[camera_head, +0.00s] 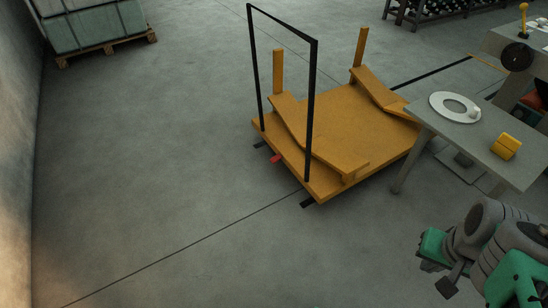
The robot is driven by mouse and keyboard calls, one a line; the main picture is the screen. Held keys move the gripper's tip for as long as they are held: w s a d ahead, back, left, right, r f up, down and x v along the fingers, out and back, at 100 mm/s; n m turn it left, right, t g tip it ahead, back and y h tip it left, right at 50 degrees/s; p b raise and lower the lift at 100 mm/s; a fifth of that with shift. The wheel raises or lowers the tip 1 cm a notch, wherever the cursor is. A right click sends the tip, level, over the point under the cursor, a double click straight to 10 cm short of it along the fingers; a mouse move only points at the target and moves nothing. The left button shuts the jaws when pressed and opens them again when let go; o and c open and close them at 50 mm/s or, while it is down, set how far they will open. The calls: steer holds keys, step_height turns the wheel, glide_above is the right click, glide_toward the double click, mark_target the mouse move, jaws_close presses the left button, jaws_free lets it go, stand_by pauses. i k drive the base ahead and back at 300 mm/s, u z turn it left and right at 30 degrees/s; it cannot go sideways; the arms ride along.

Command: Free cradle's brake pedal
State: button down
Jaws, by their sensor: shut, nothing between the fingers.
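The cradle (340,118) is an orange flat cart with sloping side rails, two posts at its far side and a tall black handle frame (313,110) at its near left edge. A small red pedal (276,159) sticks out low from that left edge, near the floor; its exact tilt is too small to tell. My gripper (448,287) is at the bottom right by my green and grey arm, shut and empty, far from the cradle and pedal. Part of it is hidden by the arm.
A grey table (480,150) with a white ring (455,107) and yellow block (506,146) stands right of the cradle, close to its corner. A loaded pallet (105,46) is at the far left. The floor left of and before the cradle is clear.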

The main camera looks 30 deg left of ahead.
mark_target(276, 159)
steer(key=u, duration=0.35)
steer(key=i, duration=0.85)
steer(key=u, duration=1.45)
steer(key=i, duration=0.75)
steer(key=u, duration=0.75)
